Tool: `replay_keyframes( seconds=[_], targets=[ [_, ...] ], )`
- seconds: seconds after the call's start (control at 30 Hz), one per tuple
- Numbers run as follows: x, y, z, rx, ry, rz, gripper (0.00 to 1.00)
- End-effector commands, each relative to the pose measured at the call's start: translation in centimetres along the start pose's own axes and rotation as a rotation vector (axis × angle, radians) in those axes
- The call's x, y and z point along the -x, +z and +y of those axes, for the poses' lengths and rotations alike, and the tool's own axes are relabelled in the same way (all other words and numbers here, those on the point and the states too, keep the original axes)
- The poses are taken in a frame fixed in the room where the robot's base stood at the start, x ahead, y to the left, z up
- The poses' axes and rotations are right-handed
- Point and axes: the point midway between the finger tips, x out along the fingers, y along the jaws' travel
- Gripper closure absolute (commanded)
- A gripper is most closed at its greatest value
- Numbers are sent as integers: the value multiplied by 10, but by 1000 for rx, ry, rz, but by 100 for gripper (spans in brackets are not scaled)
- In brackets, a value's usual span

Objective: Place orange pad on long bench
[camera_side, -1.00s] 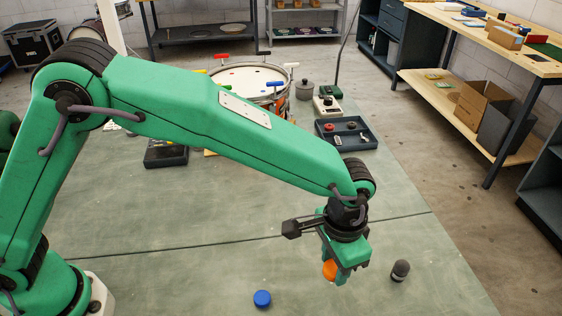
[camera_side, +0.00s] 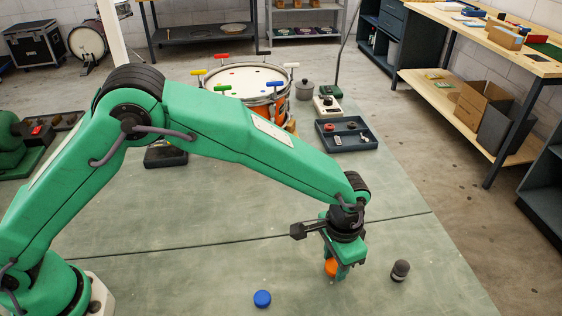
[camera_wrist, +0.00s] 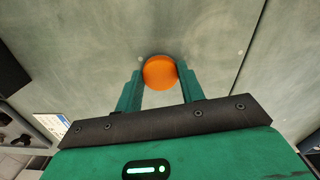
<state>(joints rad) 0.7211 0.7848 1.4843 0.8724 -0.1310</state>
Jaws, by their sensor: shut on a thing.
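The orange pad (camera_side: 331,267) is a small round disc. My gripper (camera_side: 337,272) is shut on it, with one finger on each side, above the grey-green bench top (camera_side: 220,255). In the wrist view the pad (camera_wrist: 160,72) sits between the two green fingertips (camera_wrist: 160,77). Part of the pad is hidden behind a finger in the side view. I cannot tell whether its underside touches the surface.
A blue disc (camera_side: 262,299) lies left of my gripper, and a dark cylinder with a grey top (camera_side: 400,270) stands to its right. A drum (camera_side: 246,80), a dark tray (camera_side: 347,134) and a wooden workbench (camera_side: 480,38) are farther back.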

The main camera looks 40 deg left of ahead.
Motion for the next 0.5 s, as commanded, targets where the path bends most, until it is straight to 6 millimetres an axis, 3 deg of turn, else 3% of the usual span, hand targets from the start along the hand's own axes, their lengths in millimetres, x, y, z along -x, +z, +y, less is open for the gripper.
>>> replay_keyframes(
  seconds=[0.5],
  targets=[
    [-8, 0, 0, 0, 0, 0, 85]
  ],
)
